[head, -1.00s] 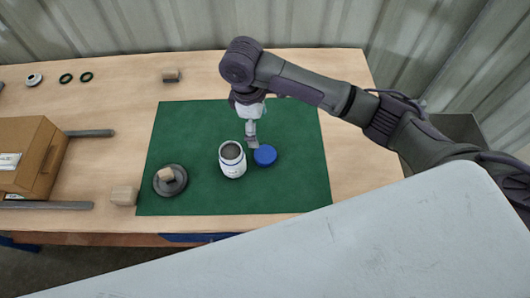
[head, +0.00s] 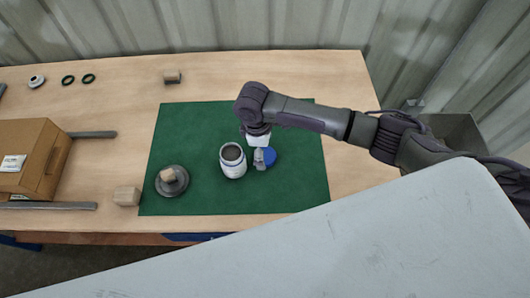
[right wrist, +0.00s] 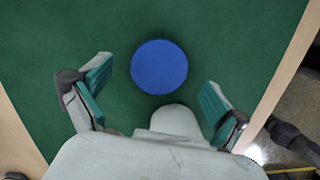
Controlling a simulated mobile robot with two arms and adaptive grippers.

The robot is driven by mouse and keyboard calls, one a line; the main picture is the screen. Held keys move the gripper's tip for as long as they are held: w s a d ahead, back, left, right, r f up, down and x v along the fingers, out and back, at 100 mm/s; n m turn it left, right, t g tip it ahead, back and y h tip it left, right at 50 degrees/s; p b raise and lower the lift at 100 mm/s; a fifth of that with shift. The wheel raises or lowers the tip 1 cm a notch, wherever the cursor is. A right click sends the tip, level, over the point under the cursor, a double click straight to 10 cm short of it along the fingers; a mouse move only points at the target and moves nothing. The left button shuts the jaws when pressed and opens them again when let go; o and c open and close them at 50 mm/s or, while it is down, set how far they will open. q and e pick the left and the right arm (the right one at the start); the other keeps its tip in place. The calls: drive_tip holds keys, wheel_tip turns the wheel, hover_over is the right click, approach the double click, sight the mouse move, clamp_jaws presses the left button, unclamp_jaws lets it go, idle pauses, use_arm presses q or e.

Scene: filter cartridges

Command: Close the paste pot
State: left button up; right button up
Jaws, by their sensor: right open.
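The paste pot (head: 233,163) is a white jar, upright on the green mat (head: 200,130), with its mouth open and grey inside. The blue lid (head: 270,156) lies flat on the mat just right of the pot, partly hidden by my right gripper (head: 260,160). In the right wrist view the lid (right wrist: 159,66) is a round blue disc, ahead of and between the spread teal fingers of my right gripper (right wrist: 154,102). The right gripper is open and empty above the lid. My left gripper is not in view.
A dark round disc (head: 172,188) with a wooden block on it lies at the mat's left. Another block (head: 127,196) sits beside the mat. A cardboard box (head: 30,160) stands at the left. A small block (head: 172,77) and black rings (head: 88,78) lie at the back.

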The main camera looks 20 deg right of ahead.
drive_tip(key=shift+d+f, duration=0.1)
drive_tip(key=shift+f, duration=0.8)
drive_tip(key=c, duration=0.9)
drive_tip(key=shift+r, duration=0.1)
drive_tip(key=r, duration=0.2)
drive_tip(key=r+b, duration=0.1)
drive_tip(key=r, duration=0.1)
drive_tip(key=shift+s+r, duration=0.1)
drive_tip(key=shift+s, duration=0.2)
drive_tip(key=s+r, duration=0.2)
drive_tip(key=s, duration=0.1)
drive_tip(key=s+r, duration=0.2)
drive_tip(key=s, duration=0.2)
drive_tip(key=s+a+r, duration=0.1)
drive_tip(key=s+r, duration=0.1)
drive_tip(key=s, duration=0.2)
drive_tip(key=shift+a+r, duration=0.1)
drive_tip(key=shift+r, duration=0.25)
